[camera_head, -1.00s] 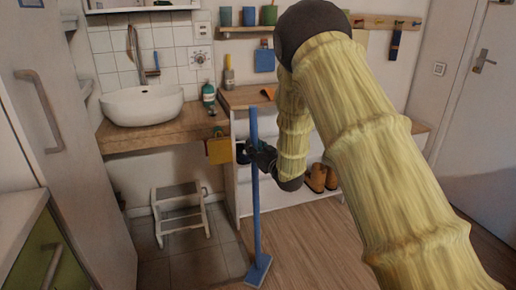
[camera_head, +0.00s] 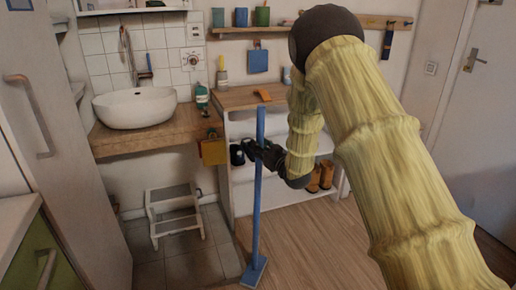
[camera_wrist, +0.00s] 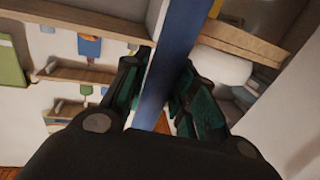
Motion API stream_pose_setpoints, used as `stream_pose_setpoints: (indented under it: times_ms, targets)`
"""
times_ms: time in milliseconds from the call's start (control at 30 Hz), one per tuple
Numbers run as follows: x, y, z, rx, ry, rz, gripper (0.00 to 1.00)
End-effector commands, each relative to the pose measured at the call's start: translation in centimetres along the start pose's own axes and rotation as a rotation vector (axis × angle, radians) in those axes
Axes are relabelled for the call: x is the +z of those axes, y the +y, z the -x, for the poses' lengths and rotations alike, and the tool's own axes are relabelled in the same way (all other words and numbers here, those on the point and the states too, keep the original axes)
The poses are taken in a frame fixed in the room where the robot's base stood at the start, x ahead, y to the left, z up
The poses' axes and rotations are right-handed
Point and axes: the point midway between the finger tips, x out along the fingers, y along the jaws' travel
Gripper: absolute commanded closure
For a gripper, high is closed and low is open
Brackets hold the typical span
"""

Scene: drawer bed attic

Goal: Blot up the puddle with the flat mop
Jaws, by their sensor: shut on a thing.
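The flat mop (camera_head: 258,205) has a long blue handle and a flat blue head (camera_head: 254,271). It stands nearly upright, with its head low at the floor near where grey tiles meet wood; whether it touches the floor is hard to tell. My gripper (camera_head: 258,154) is shut on the upper part of the handle. In the wrist view the blue handle (camera_wrist: 170,65) runs between my two dark fingers (camera_wrist: 163,95). I cannot make out a puddle in either view.
A step stool (camera_head: 174,212) stands on the tiles left of the mop. A washbasin (camera_head: 135,108) sits on a wooden counter (camera_head: 160,134). A shelf unit (camera_head: 232,180) with boots (camera_head: 322,176) is behind the mop. A cabinet (camera_head: 45,235) stands at left. Wooden floor (camera_head: 315,235) is clear.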

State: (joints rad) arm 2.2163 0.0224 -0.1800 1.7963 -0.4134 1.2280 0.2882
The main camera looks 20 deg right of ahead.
Motion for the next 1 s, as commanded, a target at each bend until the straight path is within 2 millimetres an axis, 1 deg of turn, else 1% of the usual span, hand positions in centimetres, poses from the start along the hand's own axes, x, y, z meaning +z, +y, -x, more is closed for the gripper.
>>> stream_pose_setpoints:
  times_ms: [33,100,600,1000]
  targets:
    - [-0.1,0.2,0.0,0.000,0.000,0.001,0.82]
    - [-0.1,-0.3,-0.1,-0.001,0.000,0.001,0.82]
    - [0.3,-2.5,-0.6,0.002,0.000,0.000,0.84]
    - [0.2,-4.3,-1.0,0.004,-0.001,0.000,0.83]
